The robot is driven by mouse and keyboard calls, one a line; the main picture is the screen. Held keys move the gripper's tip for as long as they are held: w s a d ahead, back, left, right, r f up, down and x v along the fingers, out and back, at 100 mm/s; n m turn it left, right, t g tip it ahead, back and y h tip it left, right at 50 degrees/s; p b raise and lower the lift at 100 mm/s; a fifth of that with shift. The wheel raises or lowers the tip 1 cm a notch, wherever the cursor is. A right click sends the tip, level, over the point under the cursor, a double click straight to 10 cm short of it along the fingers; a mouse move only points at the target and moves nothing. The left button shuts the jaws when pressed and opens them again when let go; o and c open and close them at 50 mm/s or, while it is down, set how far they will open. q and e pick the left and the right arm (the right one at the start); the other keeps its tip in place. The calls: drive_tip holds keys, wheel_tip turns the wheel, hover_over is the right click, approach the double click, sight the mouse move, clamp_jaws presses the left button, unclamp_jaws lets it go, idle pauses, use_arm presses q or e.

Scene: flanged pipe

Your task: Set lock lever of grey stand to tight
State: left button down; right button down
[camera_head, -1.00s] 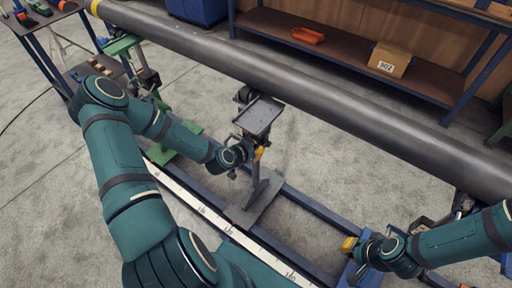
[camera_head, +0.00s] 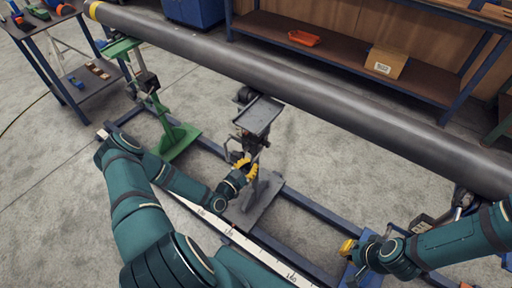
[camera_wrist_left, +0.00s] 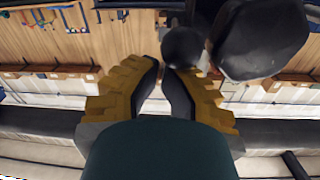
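The grey stand has a flat top plate (camera_head: 258,115) and a base (camera_head: 260,205) on the floor rails. Its lock lever cannot be made out in the head view. My left gripper (camera_head: 245,168) is beside the stand's column, below the top plate. In the left wrist view, its yellow fingers (camera_wrist_left: 163,72) are a little apart at the tips with nothing seen between them. A dark round knob (camera_wrist_left: 184,47) shows just past the tips; I cannot tell whether it belongs to the lever. My right gripper (camera_head: 347,248) is low at the right; its fingertips are unclear.
A long dark pipe (camera_head: 320,98) runs across behind the stand. A green stand (camera_head: 172,140) is at the left. A scale strip (camera_head: 235,238) runs along the front rail (camera_head: 310,266). Shelving with a cardboard box (camera_head: 385,63) and an orange tray (camera_head: 304,38) is behind.

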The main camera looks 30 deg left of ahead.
use_arm(q)
drive_tip(key=shift+w+f+t, duration=0.1)
drive_tip(key=shift+f+t, duration=0.45)
drive_tip(key=shift+f, duration=0.95)
drive_tip(key=shift+w+f+t, duration=0.1)
drive_tip(key=shift+f+t, duration=0.45)
drive_tip(key=shift+f, duration=1)
use_arm(e)
drive_tip(key=shift+s, duration=0.1)
